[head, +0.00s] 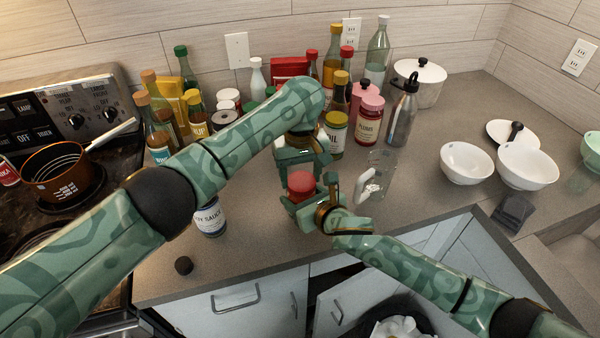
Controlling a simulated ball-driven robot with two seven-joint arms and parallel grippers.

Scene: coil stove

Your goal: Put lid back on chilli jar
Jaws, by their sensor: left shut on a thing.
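A red round-topped object (301,183), which looks like the chilli jar's lid or top, shows at the counter's front, between my two grippers. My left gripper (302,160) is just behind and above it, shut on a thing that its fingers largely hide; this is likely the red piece. My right gripper (312,205) comes in from the lower right, with its fingers around or beside the object below the red top. Whether they touch is unclear. The jar's body is mostly hidden, so I cannot tell whether lid and jar are joined.
A clear glass (377,175) is close on the right. Several bottles and jars crowd behind. White bowls (466,163) stand farther right.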

